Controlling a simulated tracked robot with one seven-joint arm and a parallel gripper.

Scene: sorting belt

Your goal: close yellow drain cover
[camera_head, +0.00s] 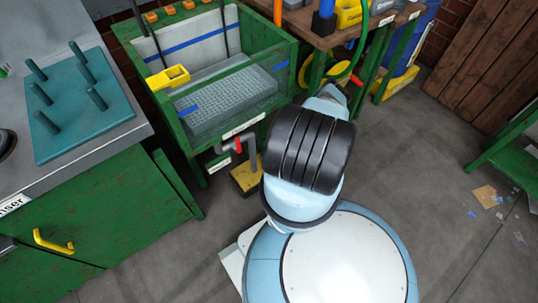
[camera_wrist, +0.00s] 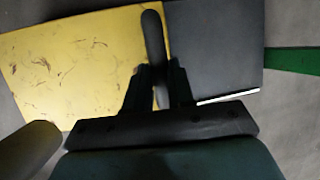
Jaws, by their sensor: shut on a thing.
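The yellow drain cover (camera_wrist: 75,60) is a scuffed yellow plate that fills the upper left of the wrist view. A dark flat area (camera_wrist: 215,45) adjoins its right edge; I cannot tell for sure if it is the drain opening. My gripper (camera_wrist: 160,80) is shut on a dark upright bar (camera_wrist: 152,35), seemingly the cover's handle, near the cover's right edge. In the head view, part of the yellow cover (camera_head: 243,180) shows on the floor below the green tub, left of my arm. My gripper is hidden behind my arm there.
A grey pipe (camera_head: 252,152) with a red lever (camera_head: 238,145) comes down from the green tub (camera_head: 235,128) close to the cover. A green cabinet (camera_head: 110,215) stands at left, a wooden workbench (camera_head: 340,35) behind. Floor at right is mostly clear.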

